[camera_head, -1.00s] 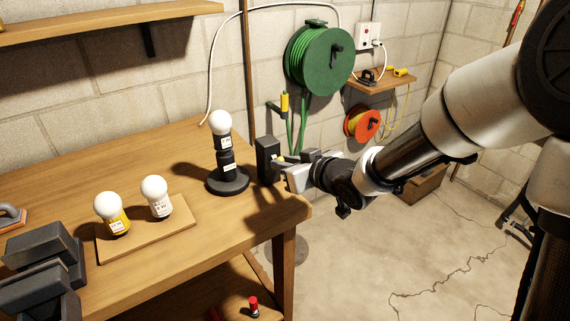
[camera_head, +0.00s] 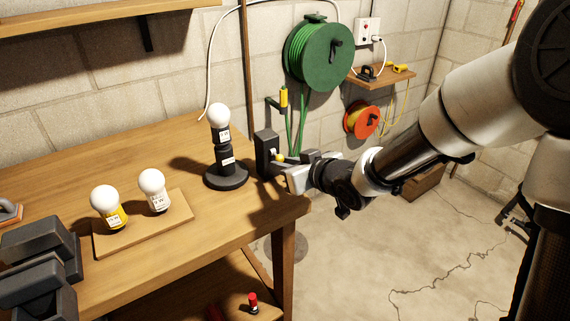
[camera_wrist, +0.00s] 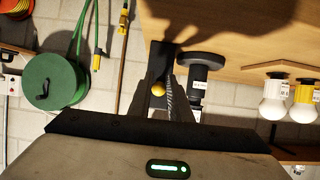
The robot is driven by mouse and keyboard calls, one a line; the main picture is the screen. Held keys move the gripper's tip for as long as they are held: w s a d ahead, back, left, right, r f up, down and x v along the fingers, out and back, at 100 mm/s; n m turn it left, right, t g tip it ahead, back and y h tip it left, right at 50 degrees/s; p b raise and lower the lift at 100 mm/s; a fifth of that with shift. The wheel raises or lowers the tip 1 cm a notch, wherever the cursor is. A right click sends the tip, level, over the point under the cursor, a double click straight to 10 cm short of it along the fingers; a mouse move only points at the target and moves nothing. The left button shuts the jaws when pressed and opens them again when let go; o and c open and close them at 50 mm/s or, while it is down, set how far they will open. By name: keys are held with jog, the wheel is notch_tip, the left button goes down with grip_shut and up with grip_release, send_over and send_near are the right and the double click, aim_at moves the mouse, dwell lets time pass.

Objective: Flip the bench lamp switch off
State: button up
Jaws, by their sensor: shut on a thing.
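The bench lamp (camera_head: 227,176) stands upright near the back right of the bench, with a round black base, a black stem and a white bulb on top. In the wrist view the lamp (camera_wrist: 197,88) hangs upside down. To its right is a black switch box (camera_head: 265,148) with a yellow-tipped lever (camera_head: 279,157). The lever's yellow ball (camera_wrist: 158,88) shows at my fingertips in the wrist view. My gripper (camera_head: 284,163) is at the box's front right and is shut on the lever. The lever's shaft is mostly hidden by the fingers.
Two bulbs, one with a yellow base (camera_head: 107,206) and one with a white base (camera_head: 154,188), stand on a wooden board (camera_head: 170,225). A green hose reel (camera_head: 318,56) hangs on the wall behind. The bench's right edge is just below my gripper.

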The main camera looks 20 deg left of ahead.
jog(key=shift+f, duration=0.4)
jog(key=shift+w+a+f+b, duration=0.1)
jog(key=shift+f+b, duration=0.15)
jog(key=shift+b, duration=0.15)
grip_shut()
jog(key=shift+r, duration=0.1)
jog(key=shift+o, duration=2)
grip_release()
